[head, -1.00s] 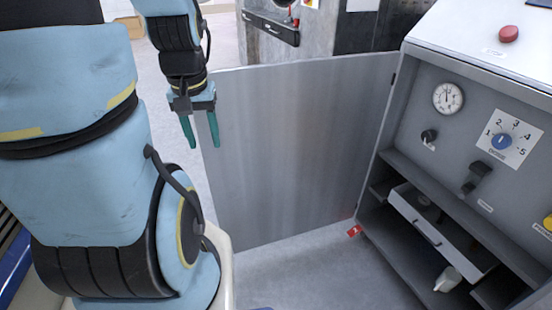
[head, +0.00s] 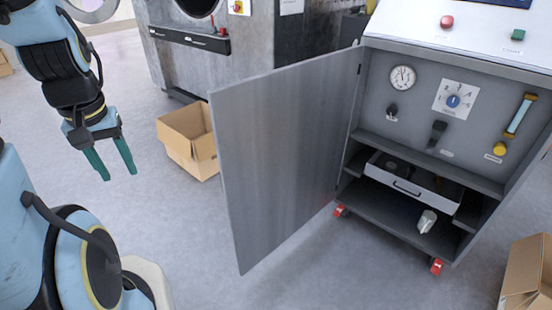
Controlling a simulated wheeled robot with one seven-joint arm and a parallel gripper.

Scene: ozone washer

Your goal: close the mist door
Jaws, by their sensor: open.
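The mist door (head: 285,150) is a flat grey metal panel, hinged on the left side of the grey cabinet (head: 415,137). It stands wide open, swung out toward the left and front. My gripper (head: 113,172) has two green fingers, spread apart and empty. It hangs pointing down to the left of the door's free edge, with a clear gap between them. The cabinet's inside is exposed, with a gauge (head: 403,77), a blue dial (head: 453,101), a drawer (head: 412,181) and a white cup-like item (head: 427,221) on the bottom shelf.
An open cardboard box (head: 186,140) stands on the floor behind the door. Another box (head: 527,275) is at the lower right. A large grey machine (head: 240,45) stands at the back. The cabinet has red casters (head: 437,266). The floor in front of the door is clear.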

